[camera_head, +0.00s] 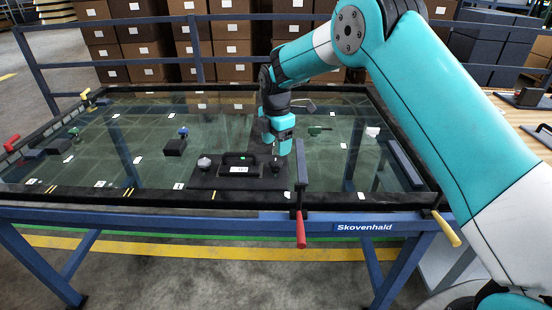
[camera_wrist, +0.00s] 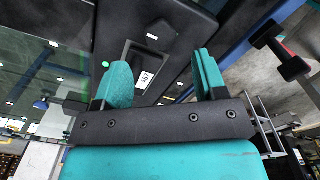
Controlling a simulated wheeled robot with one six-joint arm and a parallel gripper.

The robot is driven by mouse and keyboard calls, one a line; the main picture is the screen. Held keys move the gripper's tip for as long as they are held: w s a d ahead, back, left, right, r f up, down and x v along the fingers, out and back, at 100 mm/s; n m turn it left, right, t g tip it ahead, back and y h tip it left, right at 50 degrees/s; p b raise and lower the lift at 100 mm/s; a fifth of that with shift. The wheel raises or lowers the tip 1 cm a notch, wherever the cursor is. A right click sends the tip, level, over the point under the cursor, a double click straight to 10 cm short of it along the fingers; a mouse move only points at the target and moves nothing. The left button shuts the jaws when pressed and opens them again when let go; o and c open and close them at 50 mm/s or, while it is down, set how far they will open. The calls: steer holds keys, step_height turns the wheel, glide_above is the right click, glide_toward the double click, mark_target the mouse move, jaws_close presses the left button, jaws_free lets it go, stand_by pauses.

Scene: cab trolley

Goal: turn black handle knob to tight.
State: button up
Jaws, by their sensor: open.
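A black suction lifter plate (camera_head: 228,183) lies on the glass, with a black handle (camera_head: 240,158) bearing a white label in its middle. A knob (camera_head: 205,163) with a pale top sits at its left end. A black knob (camera_head: 275,168) sits at its right end, partly hidden by my gripper. My gripper (camera_head: 277,153) points down just above this right knob; I cannot tell whether they touch. In the wrist view my gripper (camera_wrist: 162,80) has its two teal fingers apart, with the labelled handle (camera_wrist: 133,62) beyond them. Nothing is clearly held between the fingers.
The glass pane (camera_head: 120,125) lies in a black-edged frame on the blue trolley (camera_head: 180,217). A red-handled clamp (camera_head: 300,225) stands at the front edge close right of my gripper. A yellow-handled clamp (camera_head: 446,228) is further right. A small black block (camera_head: 174,147) lies left.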

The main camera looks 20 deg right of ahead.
mark_target(276, 162)
step_height(276, 162, down, 6)
steer(key=shift+r, duration=0.1)
steer(key=c, duration=0.9)
